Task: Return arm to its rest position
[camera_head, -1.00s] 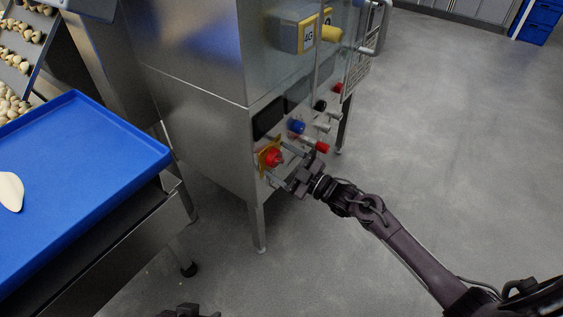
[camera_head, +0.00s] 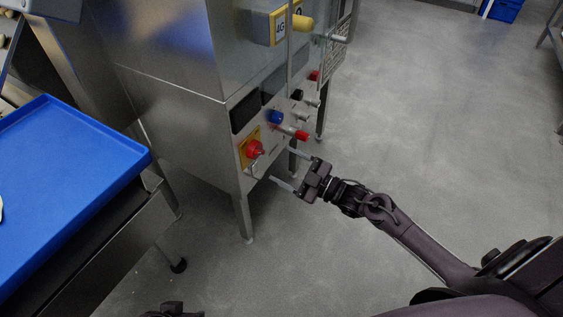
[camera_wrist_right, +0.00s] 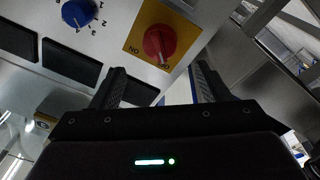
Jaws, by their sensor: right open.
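My right gripper (camera_head: 294,171) is open and empty in the head view. Its fingers point left toward the machine's control panel, a short gap away from the red knob (camera_head: 254,149) on its yellow plate. In the right wrist view, the two open fingers (camera_wrist_right: 160,86) show with nothing between them, and the red knob (camera_wrist_right: 160,42) lies beyond them. My right arm reaches in from the lower right of the head view. A dark part at the bottom edge of the head view may be my left gripper (camera_head: 174,309); its jaws cannot be made out.
A blue tray (camera_head: 95,165) lies on a steel stand at the left. Open grey floor (camera_head: 430,110) spreads to the right.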

